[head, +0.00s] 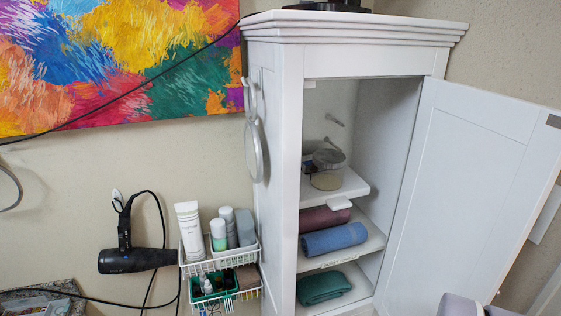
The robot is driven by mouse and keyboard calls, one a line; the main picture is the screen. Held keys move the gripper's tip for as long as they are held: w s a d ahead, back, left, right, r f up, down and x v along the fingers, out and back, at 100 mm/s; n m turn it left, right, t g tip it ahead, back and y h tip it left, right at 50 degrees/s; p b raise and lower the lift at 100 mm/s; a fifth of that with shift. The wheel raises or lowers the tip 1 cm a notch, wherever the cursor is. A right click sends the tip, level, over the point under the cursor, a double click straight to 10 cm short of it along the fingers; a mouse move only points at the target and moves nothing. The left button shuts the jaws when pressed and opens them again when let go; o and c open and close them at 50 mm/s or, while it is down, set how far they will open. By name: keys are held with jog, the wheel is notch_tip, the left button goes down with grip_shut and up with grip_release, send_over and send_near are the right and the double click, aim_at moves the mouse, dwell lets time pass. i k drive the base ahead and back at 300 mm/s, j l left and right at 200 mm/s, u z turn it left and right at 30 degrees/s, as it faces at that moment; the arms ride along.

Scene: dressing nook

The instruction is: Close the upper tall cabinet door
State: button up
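The upper door (465,185) of the white tall cabinet (280,150) stands wide open. It is hinged on the right side of the opening and swings out toward the lower right of the head view. Its inner face shows, with a small dark plate near its top outer corner. The handle side is turned away from me, and the door's lower end runs down toward the bottom edge. A pale rounded part of my arm shows at the bottom right, in front of the door's lower area. My gripper's fingers are not in view.
Shelves inside hold a glass jar (326,170), a blue rolled towel (334,239), a maroon one (322,220) and a green one (322,287). A wire rack (220,262) with bottles and a black hair dryer (136,261) hang left of the cabinet.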

aim_at(483, 166)
jog(key=l+u, duration=0.2)
jog(key=l, duration=0.25)
jog(key=k+l+u, duration=0.15)
jog(key=l, duration=0.3)
jog(key=l+u, duration=0.2)
jog(key=l, duration=0.25)
jog(key=k+l+u, duration=0.2)
jog(key=l, duration=0.2)
jog(key=k+l+u, duration=0.15)
jog(key=l, duration=0.3)
jog(key=k+l+u, duration=0.2)
jog(key=l, duration=0.2)
jog(key=j, duration=0.55)
jog(key=i+j, duration=0.15)
jog(key=j, duration=0.9)
jog(key=i+z, duration=0.05)
